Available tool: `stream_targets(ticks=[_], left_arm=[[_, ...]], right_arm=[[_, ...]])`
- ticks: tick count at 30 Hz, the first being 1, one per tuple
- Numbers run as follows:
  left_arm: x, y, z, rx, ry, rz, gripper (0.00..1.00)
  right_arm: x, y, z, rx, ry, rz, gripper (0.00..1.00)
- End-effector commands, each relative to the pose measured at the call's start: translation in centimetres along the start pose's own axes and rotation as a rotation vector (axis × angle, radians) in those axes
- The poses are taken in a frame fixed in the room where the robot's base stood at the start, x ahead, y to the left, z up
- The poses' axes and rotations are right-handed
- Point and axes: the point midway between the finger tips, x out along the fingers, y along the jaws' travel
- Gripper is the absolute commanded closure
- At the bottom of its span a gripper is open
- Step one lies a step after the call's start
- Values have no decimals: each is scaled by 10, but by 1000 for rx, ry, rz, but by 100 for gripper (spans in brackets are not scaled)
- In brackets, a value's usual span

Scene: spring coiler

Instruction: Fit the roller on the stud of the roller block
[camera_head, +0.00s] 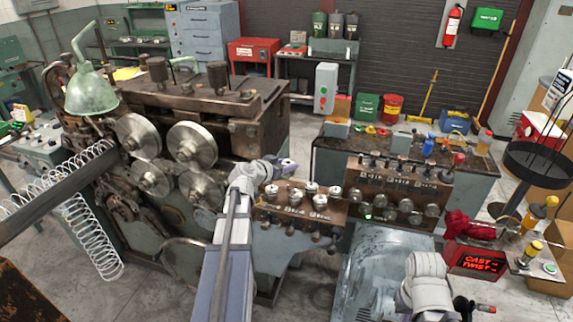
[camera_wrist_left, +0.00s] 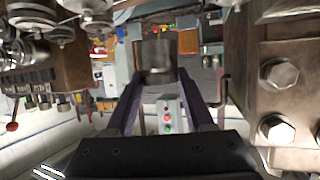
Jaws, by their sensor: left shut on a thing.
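My left gripper (camera_head: 284,166) is above and behind the left brown block, at the right end of the large coiler. In the left wrist view, its two dark fingers (camera_wrist_left: 159,84) close on a blurred dark grey, roughly cylindrical piece (camera_wrist_left: 157,58), likely the roller. In the head view the held piece is hardly distinguishable. The left brown block (camera_head: 275,213) carries several pale rollers on top. A second brown block (camera_head: 380,176) to its right carries several round metal discs on its front. I cannot tell which is the roller block. The target stud is not distinguishable.
The coiler's large metal rolls (camera_head: 192,145) stand left of my left gripper. In the left wrist view, a brown housing with big bolts (camera_wrist_left: 279,73) is close on the right. A dark-topped bench (camera_head: 470,170) with bottles stands behind the second block.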

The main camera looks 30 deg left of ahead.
Motion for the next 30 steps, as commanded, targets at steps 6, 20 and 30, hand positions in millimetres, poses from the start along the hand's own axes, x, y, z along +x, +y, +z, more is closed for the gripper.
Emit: stream_targets(ticks=[6, 20, 30], left_arm=[[8, 0, 20, -1, 1, 0, 100], [18, 0, 42, -1, 1, 0, 100], [17, 0, 41, -1, 1, 0, 100]], right_arm=[[22, -2, -2, 0, 0, 0, 100], [45, -4, -3, 1, 0, 0, 100], [44, -4, -3, 1, 0, 0, 100]])
